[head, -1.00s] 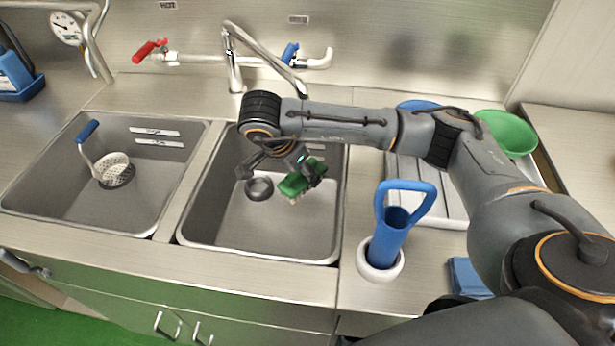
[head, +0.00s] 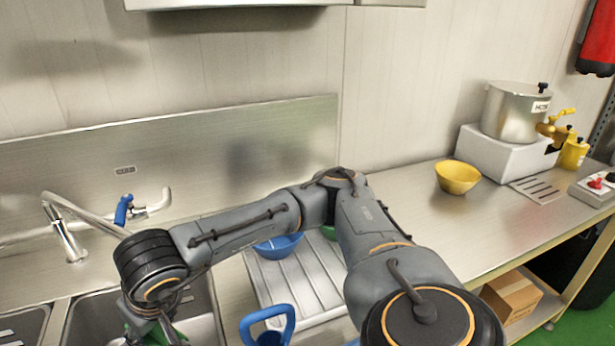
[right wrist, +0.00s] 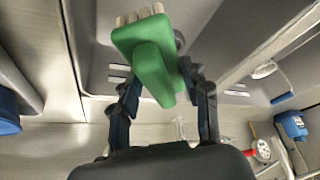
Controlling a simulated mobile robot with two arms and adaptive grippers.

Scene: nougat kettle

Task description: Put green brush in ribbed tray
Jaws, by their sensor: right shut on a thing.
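The green brush (right wrist: 147,52) with pale bristles is held between the fingers of my right gripper (right wrist: 158,80) in the right wrist view. In the head view, only a bit of the brush (head: 180,336) shows at the bottom edge, over the sink, mostly hidden by my right arm. The ribbed tray (head: 312,290) lies on the counter right of the sink, partly covered by my right arm. A blue bowl (head: 279,246) and a green bowl (head: 328,232) are at its back part. My left gripper is not in view.
A blue-handled tool (head: 268,318) stands in front of the ribbed tray. The faucet (head: 68,240) rises behind the sink. The tray's middle looks clear.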

